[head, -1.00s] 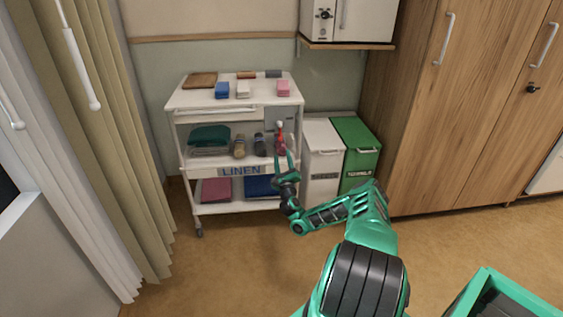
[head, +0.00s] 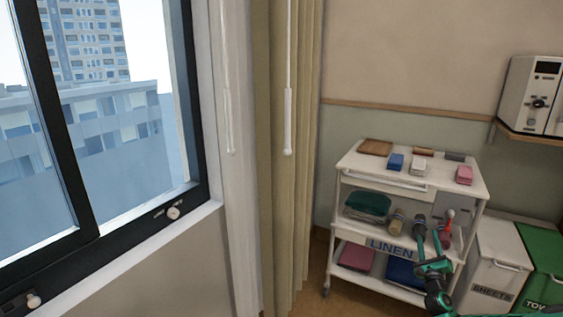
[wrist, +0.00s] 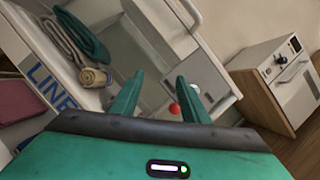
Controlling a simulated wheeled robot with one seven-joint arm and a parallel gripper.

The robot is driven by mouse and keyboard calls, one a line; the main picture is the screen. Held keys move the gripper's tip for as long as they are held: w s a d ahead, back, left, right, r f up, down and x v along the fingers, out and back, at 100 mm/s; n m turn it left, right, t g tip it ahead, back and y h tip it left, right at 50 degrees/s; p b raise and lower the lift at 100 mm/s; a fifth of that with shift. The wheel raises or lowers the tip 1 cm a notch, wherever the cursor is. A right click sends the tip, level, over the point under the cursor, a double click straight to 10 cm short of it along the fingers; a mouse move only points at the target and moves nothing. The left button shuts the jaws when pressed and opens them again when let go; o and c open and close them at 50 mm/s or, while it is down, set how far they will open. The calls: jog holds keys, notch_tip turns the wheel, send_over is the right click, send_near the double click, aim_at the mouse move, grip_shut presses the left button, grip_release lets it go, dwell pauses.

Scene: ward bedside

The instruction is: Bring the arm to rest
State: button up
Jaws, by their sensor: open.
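My gripper (wrist: 155,95) is open in the wrist view, its two green fingers apart. A red round thing (wrist: 174,108) shows between and beyond the fingers, and I cannot tell its distance from them. In the head view my gripper (head: 430,232) is at the right front of the white linen cart (head: 408,195), by the middle shelf. A red item with a pale top (head: 447,226) stands on that shelf beside it. My green arm enters from the lower right, and most of it is out of the picture.
The cart carries small boxes on top, such as a blue one (head: 396,162), and a folded green cloth (head: 368,204) below. White (head: 490,262) and green (head: 545,255) bins stand right of it. A curtain (head: 287,190) and window (head: 100,130) fill the left.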

jog(key=w+a+r+n+g+y, duration=0.15)
jog(key=a+r+n+y, duration=0.25)
jog(key=a+n+y, duration=0.4)
jog(key=w+a+r+n+g+y, duration=0.1)
jog(key=w+a+r+n+y, duration=0.15)
jog(key=a+n+y, duration=0.6)
jog(key=s+a+n+g, duration=0.3)
jog(key=s+a+g, duration=0.1)
jog(key=a, duration=0.3)
jog(key=s+a+n+g, duration=0.3)
jog(key=a+g, duration=0.1)
jog(key=a, duration=0.2)
jog(key=s+d+r+g+h, duration=0.2)
jog(key=s+r, duration=0.4)
jog(key=s, duration=1.1)
jog(key=s+d+r+n+g+h, duration=0.1)
jog(key=s+d+r+g+h, duration=0.2)
jog(key=s, duration=1.5)
jog(key=s+d+r+g+h, duration=0.2)
jog(key=s+r+g+h, duration=0.3)
jog(key=s, duration=1.2)
notch_tip(320, 180, up, 5)
jog(key=shift+s+d+f, duration=0.2)
jog(key=shift+d, duration=0.15)
jog(key=shift+n, duration=0.25)
